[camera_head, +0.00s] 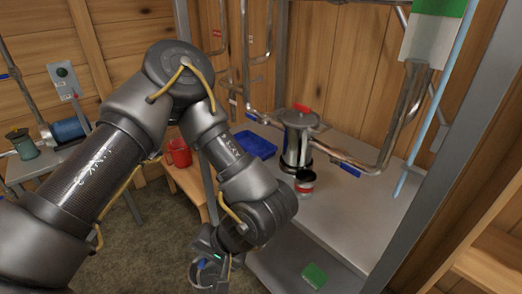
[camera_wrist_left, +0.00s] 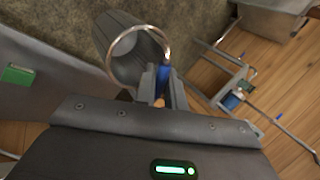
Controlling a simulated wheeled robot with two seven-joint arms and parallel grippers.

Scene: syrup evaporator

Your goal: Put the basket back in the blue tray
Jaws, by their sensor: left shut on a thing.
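The basket (camera_wrist_left: 130,55) is a grey, slightly tapered cylinder with a metal ring at its top, seen in the wrist view. My left gripper (camera_wrist_left: 162,85) is shut at the ring, where a blue grip sits between its fingers. In the head view my left gripper (camera_head: 207,268) is low in the middle with the basket (camera_head: 203,281) partly showing at the bottom edge. The blue tray (camera_head: 255,145) lies on the grey bench behind my forearm, left of the metal housing. It looks empty, though part is hidden. My right gripper is not seen.
A metal housing with a red top (camera_head: 298,121) stands on the bench with pipes to both sides. A red mug (camera_head: 180,152) sits on a wooden stand. A grey post rises left of the tray. A green block (camera_head: 314,275) lies lower.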

